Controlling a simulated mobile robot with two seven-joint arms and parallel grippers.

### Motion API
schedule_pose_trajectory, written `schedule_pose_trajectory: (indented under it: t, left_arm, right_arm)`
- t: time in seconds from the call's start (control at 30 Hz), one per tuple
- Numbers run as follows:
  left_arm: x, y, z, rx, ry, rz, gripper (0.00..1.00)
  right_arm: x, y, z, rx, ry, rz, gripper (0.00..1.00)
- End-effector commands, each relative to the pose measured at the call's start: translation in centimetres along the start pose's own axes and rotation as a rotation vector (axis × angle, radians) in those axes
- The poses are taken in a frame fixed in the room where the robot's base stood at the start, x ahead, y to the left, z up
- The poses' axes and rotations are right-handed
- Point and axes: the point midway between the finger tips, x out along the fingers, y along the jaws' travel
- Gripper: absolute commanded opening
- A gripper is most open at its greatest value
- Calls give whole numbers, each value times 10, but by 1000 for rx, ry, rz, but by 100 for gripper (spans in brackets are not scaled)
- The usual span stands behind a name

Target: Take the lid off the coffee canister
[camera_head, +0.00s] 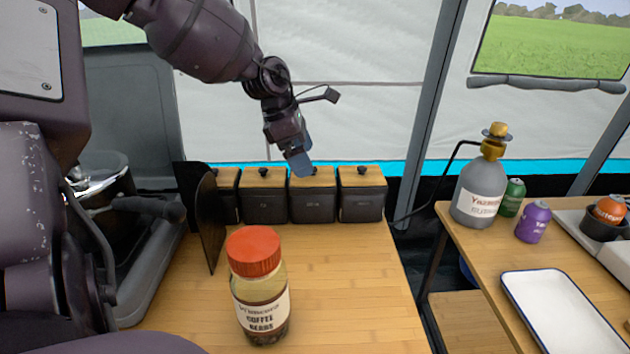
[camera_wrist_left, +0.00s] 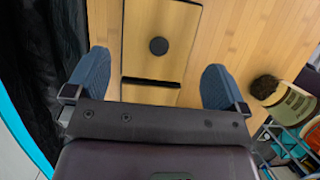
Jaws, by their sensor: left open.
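A row of several dark square canisters with wooden lids and black knobs stands at the back of the wooden counter. Their labels are too small to read, so I cannot tell which holds coffee. My left gripper (camera_head: 299,163) is open, pointing down above the third canister from the left (camera_head: 313,203), partly covering its lid (camera_head: 324,178). In the left wrist view, the gripper's (camera_wrist_left: 156,64) two blue fingers are spread wide, with a wooden lid (camera_wrist_left: 174,25) and its round black knob (camera_wrist_left: 158,46) between and beyond them. Nothing is held. My right gripper is not in view.
A glass jar labelled coffee beans with an orange lid (camera_head: 253,251) stands at the counter's front. A dark upright board (camera_head: 208,222) stands left of the canisters. Bare counter (camera_head: 345,280) lies right of the jar. A side table holds a grey bottle (camera_head: 477,190), cans and a white tray (camera_head: 562,310).

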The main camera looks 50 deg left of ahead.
Motion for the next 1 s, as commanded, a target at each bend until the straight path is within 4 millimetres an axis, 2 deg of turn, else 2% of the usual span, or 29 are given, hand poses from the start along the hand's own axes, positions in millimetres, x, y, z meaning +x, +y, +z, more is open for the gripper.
schedule_pose_trajectory:
  t: [0.33,0.63,0.83,1.0]
  left_arm:
    - [48,2,-4,-3,7,-6,100]
    - [48,1,-1,-1,-1,0,100]
    - [48,1,-1,-1,-1,0,69]
    - [49,1,-1,-1,-1,0,69]
  right_arm:
    - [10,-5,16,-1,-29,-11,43]
    - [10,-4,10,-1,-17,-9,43]
    - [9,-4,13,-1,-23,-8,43]
    - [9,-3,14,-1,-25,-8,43]
